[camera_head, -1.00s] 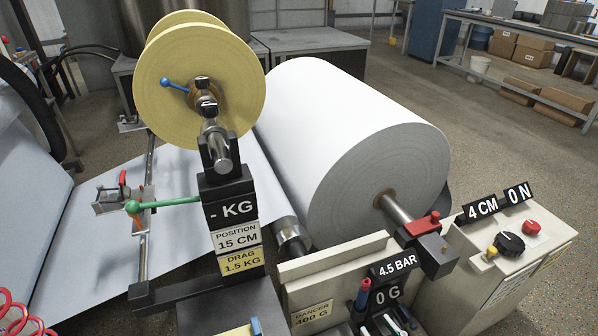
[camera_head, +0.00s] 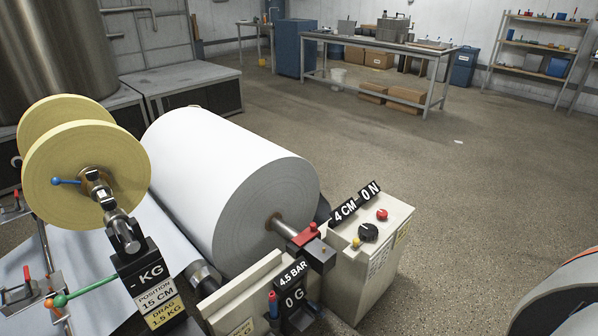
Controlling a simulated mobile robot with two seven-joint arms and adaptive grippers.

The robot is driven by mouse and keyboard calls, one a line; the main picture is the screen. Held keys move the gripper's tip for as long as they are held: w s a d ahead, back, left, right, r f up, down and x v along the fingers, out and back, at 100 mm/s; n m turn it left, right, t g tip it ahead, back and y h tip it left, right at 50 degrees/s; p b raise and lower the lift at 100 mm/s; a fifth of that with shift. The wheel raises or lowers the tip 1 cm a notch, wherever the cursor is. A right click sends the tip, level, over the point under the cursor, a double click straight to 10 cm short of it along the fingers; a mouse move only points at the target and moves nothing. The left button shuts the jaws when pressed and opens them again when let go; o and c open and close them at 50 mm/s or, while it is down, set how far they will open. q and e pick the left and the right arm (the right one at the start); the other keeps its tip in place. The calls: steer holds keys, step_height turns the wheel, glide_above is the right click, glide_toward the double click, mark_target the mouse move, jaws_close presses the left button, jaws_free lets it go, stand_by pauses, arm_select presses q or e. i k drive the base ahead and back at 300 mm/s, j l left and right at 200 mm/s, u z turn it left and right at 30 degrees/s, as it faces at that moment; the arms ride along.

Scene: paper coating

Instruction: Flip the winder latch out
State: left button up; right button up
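The winder latch is probably the red-topped dark block (camera_head: 311,246) at the near end of the paper roll's shaft; I cannot tell for sure. The large white paper roll (camera_head: 225,185) lies on its steel shaft (camera_head: 288,228), which runs into that block. Neither of my grippers shows in the head view, so their state is hidden.
A control box (camera_head: 368,255) with a black knob and red button stands right of the roll. Yellow tape rolls (camera_head: 88,170) sit at left on a post. A curved machine part (camera_head: 560,290) fills the lower right corner. Open floor (camera_head: 450,200) lies between.

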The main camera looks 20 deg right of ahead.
mark_target(357, 243)
steer(key=z, duration=1.35)
steer(key=l+u, duration=0.15)
steer(key=u, duration=0.4)
steer(key=l+u, duration=0.3)
steer(key=l, duration=0.15)
steer(key=l+u, duration=0.3)
steer(key=l, duration=0.2)
steer(key=l+u, duration=0.1)
steer(key=l, duration=0.4)
steer(key=k+l+u, duration=0.15)
steer(key=l, duration=0.85)
steer(key=k+l, duration=0.15)
steer(key=l, duration=0.8)
steer(key=k+l+u, duration=0.1)
steer(key=l, duration=0.35)
steer(key=k, duration=0.05)
